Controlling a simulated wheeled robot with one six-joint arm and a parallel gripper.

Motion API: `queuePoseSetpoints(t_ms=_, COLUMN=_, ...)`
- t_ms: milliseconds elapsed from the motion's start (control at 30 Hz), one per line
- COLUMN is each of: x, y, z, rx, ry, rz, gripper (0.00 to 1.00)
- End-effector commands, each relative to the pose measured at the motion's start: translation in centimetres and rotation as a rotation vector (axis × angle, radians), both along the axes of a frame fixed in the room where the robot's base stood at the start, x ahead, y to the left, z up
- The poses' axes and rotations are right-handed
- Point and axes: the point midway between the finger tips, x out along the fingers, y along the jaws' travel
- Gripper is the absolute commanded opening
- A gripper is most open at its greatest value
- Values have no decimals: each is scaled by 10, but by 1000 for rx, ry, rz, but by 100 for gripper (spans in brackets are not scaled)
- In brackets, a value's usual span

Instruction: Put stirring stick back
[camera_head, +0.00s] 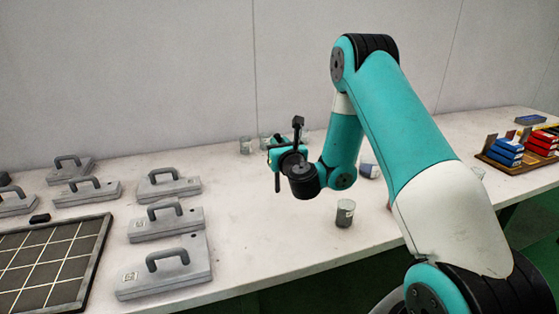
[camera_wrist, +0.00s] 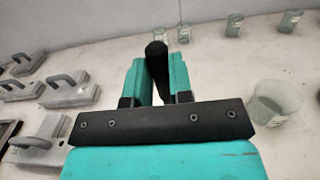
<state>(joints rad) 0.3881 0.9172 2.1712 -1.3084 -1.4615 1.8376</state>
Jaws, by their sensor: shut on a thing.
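My gripper (camera_head: 277,157) is in the middle of the head view, raised above the white table. Its teal fingers (camera_wrist: 160,78) are shut on a dark stirring stick (camera_wrist: 156,62), which stands up between them in the wrist view. In the head view the stick (camera_head: 277,182) hangs down below the fingers as a thin dark rod. A clear beaker (camera_wrist: 275,102) stands to the right of the fingers in the wrist view. I cannot tell a holder for the stick in either view.
Several grey handled moulds (camera_head: 170,223) stand on the left of the table, beside a black gridded tray (camera_head: 98,250). More glass beakers (camera_head: 245,146) stand at the back. Coloured boxes (camera_head: 507,148) sit far right.

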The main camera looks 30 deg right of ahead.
Motion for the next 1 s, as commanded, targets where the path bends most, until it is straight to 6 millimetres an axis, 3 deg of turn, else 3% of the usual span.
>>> queuePoseSetpoints(t_ms=33, x=0, y=0, z=-16, rx=-1, ry=0, rz=0, gripper=0)
queuePoseSetpoints(t_ms=100, x=0, y=0, z=-23, rx=0, ry=0, rz=0, gripper=0)
queuePoseSetpoints(t_ms=533, x=0, y=0, z=-26, rx=0, ry=0, rz=0, gripper=0)
queuePoseSetpoints(t_ms=567, x=0, y=0, z=-25, rx=0, ry=0, rz=0, gripper=25)
queuePoseSetpoints(t_ms=667, x=0, y=0, z=-24, rx=0, ry=0, rz=0, gripper=46)
queuePoseSetpoints(t_ms=1000, x=0, y=0, z=-19, rx=-1, ry=0, rz=0, gripper=46)
